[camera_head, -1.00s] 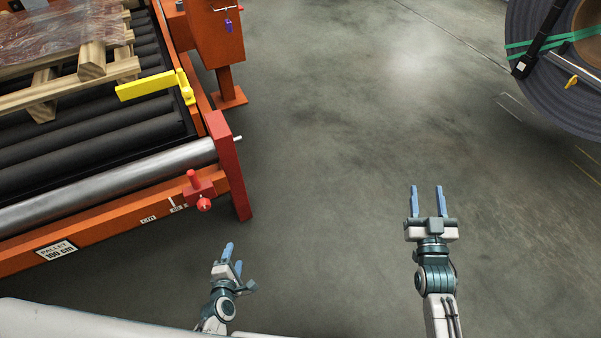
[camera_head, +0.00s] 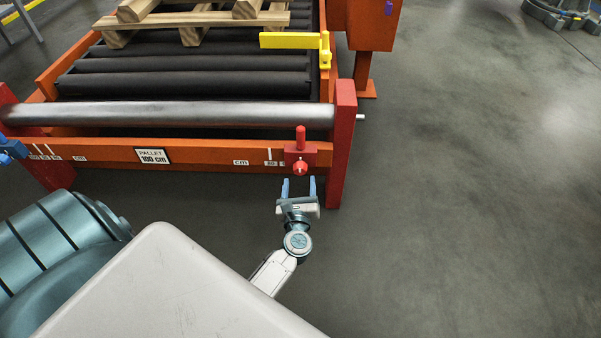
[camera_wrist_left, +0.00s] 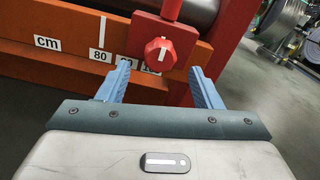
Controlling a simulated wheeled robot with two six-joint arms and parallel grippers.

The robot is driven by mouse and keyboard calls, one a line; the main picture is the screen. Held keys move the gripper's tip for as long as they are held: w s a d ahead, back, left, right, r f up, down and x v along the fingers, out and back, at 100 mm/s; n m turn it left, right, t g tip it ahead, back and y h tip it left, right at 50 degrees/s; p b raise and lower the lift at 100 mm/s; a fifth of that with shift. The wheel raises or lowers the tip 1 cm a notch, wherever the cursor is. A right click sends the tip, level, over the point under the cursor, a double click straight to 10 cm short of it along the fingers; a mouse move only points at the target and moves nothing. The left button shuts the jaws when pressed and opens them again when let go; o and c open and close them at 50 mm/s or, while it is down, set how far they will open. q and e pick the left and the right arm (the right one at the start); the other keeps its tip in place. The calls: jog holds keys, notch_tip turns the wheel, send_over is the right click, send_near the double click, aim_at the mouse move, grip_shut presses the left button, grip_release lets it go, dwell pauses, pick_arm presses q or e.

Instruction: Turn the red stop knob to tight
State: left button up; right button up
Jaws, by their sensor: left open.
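The red stop knob (camera_head: 300,167) sits on the front of a red stop block (camera_head: 309,153) on the orange rail, near the rail's right end. A red post rises from the block. My left gripper (camera_head: 299,184) is open and empty, just in front of and below the knob. In the left wrist view the knob (camera_wrist_left: 160,54) is faceted, with a white line that runs nearly upright. There it shows beyond and between the spread blue fingertips (camera_wrist_left: 160,75), apart from them. My right gripper is out of view.
The orange rail (camera_head: 210,154) carries scale labels and a "PALLET 100 cm" sign (camera_head: 153,156). A steel roller (camera_head: 180,115) runs above it, ending at a red end post (camera_head: 342,145). A yellow arm (camera_head: 290,40) and wooden pallet (camera_head: 195,19) are behind.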

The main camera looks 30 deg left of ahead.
aim_at(300, 172)
pick_arm(q)
jog(key=x, duration=0.5)
jog(key=shift+w, duration=0.2)
jog(key=c, duration=1)
